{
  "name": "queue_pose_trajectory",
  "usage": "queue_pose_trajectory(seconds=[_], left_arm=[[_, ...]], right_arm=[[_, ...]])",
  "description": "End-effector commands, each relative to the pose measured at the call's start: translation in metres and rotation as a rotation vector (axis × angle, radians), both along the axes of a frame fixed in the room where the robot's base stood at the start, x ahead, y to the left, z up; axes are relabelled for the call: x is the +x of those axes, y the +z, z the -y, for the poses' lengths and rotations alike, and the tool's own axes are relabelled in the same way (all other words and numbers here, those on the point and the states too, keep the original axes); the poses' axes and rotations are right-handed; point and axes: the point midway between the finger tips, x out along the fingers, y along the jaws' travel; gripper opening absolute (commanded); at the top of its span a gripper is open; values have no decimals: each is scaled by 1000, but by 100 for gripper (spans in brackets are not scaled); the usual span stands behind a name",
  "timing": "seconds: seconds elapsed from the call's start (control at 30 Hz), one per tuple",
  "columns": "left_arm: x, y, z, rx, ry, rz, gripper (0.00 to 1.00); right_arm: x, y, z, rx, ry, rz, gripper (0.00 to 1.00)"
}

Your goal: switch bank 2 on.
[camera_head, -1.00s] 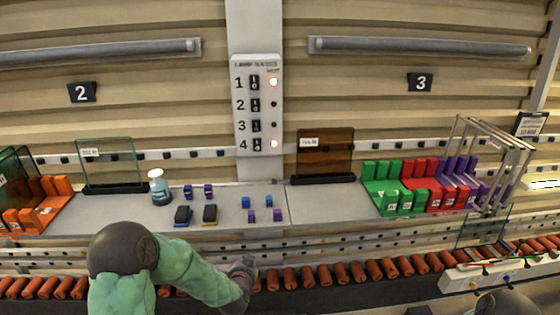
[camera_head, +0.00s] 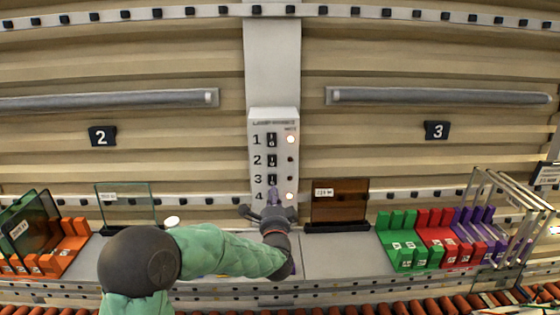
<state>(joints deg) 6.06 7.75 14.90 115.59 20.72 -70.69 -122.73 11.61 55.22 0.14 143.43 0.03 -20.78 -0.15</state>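The lamp switch panel (camera_head: 274,120) is a white upright box on the central post. It has rocker switches numbered 1 to 4, each with a lamp at its right. The bank 2 switch (camera_head: 271,160) is black and its lamp (camera_head: 290,159) is dark. Lamps 1 (camera_head: 290,140) and 4 (camera_head: 290,197) glow; lamp 3 is dark. My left gripper (camera_head: 268,212) is raised at the panel's lower end, below switch 2, and partly hides switch 4. A purplish-grey part stands up between its fingers; I cannot tell whether it is a fingertip. My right gripper is not in view.
Wall signs 2 (camera_head: 102,136) and 3 (camera_head: 437,131) hang under long lamp tubes. A brown pane (camera_head: 340,200) stands right of the panel. Coloured racks (camera_head: 425,240) are farther right. My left arm hides much of the shelf. The wall around switch 2 is clear.

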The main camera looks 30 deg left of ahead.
Motion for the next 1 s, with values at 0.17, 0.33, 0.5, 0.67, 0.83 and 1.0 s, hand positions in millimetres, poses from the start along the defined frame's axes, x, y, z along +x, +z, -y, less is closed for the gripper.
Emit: queue_pose_trajectory(seconds=[0.17, 0.33, 0.5, 0.67, 0.83, 1.0], left_arm=[[0, -1, 0, -1, -1, 0, 0], [3, 0, -1, -1, -1, 0, 0], [18, 4, -10, -2, -1, 0, 0], [41, 9, -25, -2, 0, 0, 0], [67, 14, -41, -2, 0, 0, 0], [90, 19, -55, -2, -1, -1, 0]], right_arm=[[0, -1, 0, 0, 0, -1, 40], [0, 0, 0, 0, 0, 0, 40], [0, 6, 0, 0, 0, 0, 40], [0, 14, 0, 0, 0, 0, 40], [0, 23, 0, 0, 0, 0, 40], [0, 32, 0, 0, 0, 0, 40]])
